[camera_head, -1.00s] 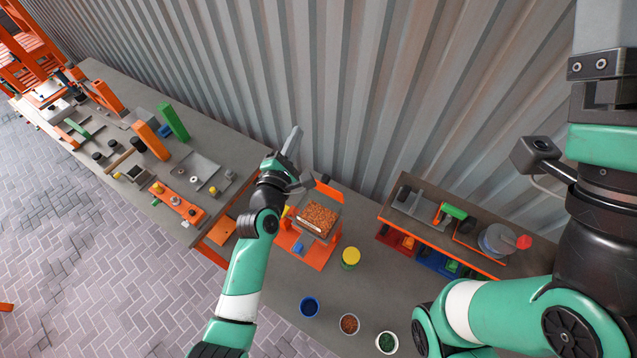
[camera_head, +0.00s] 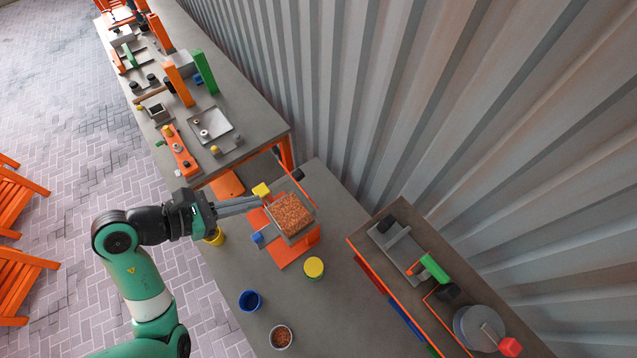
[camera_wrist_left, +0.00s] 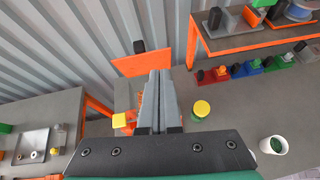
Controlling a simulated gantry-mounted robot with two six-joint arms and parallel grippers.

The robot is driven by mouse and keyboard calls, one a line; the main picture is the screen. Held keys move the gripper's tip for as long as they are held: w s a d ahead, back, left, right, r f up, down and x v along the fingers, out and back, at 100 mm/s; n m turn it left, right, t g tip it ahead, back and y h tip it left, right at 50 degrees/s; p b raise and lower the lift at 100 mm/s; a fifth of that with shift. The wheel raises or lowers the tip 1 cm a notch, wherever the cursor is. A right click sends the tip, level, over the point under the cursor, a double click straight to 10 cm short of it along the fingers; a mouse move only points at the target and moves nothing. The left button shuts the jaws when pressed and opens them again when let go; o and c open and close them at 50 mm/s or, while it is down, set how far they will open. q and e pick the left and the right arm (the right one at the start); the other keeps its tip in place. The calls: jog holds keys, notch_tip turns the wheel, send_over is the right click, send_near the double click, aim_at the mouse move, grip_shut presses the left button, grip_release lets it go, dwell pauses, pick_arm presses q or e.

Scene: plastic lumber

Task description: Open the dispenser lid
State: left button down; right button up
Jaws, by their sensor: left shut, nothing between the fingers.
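The dispenser has an orange base (camera_head: 292,252) and a hopper filled with brown granules (camera_head: 291,214), open to view from above. Its orange lid (camera_head: 306,191) shows nearly edge-on in the head view, raised behind the hopper, with a black knob (camera_head: 298,174) at its top. In the left wrist view the lid (camera_wrist_left: 140,64) stands as an upright orange panel ahead of my fingertips. My left gripper (camera_head: 258,201) is shut and empty, its fingertips beside the hopper's left side near a yellow block (camera_head: 261,190). Whether it touches the dispenser I cannot tell. My right gripper is out of view.
A yellow-topped jar (camera_head: 314,267), a blue cup (camera_head: 250,300) and a cup of brown granules (camera_head: 281,337) stand in front. A shelf unit (camera_head: 378,217) is at the right, and a corrugated wall (camera_head: 420,100) behind. Another workbench (camera_head: 250,111) stands at the upper left.

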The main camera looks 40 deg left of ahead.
pick_arm(q)
jog(key=s+a+f+n+y, duration=0.1)
jog(key=s+a+f+n, duration=0.1)
jog(key=a, duration=0.2)
jog(key=w+d+f, duration=0.2)
jog(key=w, duration=0.4)
jog(key=w+d+f, duration=0.2)
jog(key=w, duration=0.3)
jog(key=shift+w, duration=0.4)
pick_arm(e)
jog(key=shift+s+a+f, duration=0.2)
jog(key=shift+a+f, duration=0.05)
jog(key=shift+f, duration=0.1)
pick_arm(q)
jog(key=shift+a+r, duration=0.1)
